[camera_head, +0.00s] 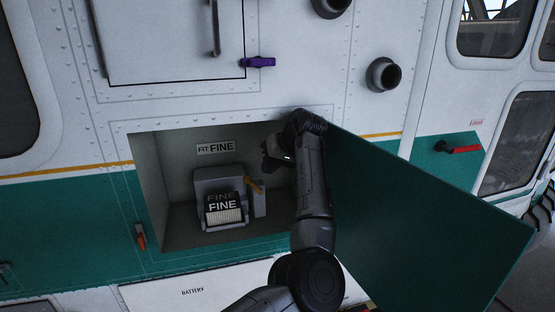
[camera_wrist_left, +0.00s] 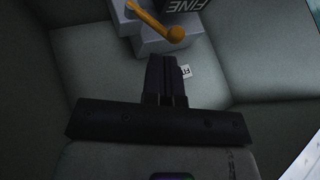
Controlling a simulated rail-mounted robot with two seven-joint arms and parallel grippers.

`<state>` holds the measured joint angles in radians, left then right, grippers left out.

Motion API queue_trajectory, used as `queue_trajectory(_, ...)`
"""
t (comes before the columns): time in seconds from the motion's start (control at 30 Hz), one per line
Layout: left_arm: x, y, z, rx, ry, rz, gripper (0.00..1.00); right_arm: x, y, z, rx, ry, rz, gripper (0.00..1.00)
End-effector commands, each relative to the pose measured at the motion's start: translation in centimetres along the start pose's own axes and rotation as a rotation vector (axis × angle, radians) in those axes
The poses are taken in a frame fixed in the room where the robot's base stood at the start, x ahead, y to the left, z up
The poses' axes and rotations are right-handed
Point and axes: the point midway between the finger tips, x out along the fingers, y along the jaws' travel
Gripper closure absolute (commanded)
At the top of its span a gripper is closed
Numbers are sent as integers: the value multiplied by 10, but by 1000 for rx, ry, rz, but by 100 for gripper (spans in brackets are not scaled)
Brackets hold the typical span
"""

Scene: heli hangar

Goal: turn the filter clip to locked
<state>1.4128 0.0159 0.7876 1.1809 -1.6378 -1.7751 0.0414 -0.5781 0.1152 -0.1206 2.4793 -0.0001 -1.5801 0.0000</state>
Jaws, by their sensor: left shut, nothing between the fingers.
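The filter clip (camera_head: 253,186) is a small yellow-orange lever on the right side of the grey filter housing (camera_head: 210,182), inside an open bay. In the head view it slants. In the left wrist view the clip (camera_wrist_left: 158,24) shows at the top, with a rounded end to the right. A dark filter marked FINE (camera_head: 222,204) sits in the housing. My left gripper (camera_head: 268,163) is inside the bay, above and right of the clip. In the left wrist view its fingers (camera_wrist_left: 163,60) are shut and empty, apart from the clip. My right gripper is not in view.
A green door panel (camera_head: 425,230) stands open on the bay's right, close beside my left arm. A FIT FINE label (camera_head: 215,147) is on the bay's back wall. A purple handle (camera_head: 259,62) is above, an orange latch (camera_head: 140,236) at left, a red handle (camera_head: 462,149) at right.

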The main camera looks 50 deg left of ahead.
Motion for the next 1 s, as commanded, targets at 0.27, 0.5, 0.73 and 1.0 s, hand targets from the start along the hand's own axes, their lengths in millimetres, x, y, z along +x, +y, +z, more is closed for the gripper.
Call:
queue_trajectory(0.27,39,-1,0,-1,0,0,100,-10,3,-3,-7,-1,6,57)
queue_trajectory(0.5,56,-1,0,-2,1,0,100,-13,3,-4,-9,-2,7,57)
queue_trajectory(0.73,58,0,0,-2,3,0,100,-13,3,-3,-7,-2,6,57)
queue_trajectory(1.0,59,-1,0,-6,1,5,100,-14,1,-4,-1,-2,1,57)
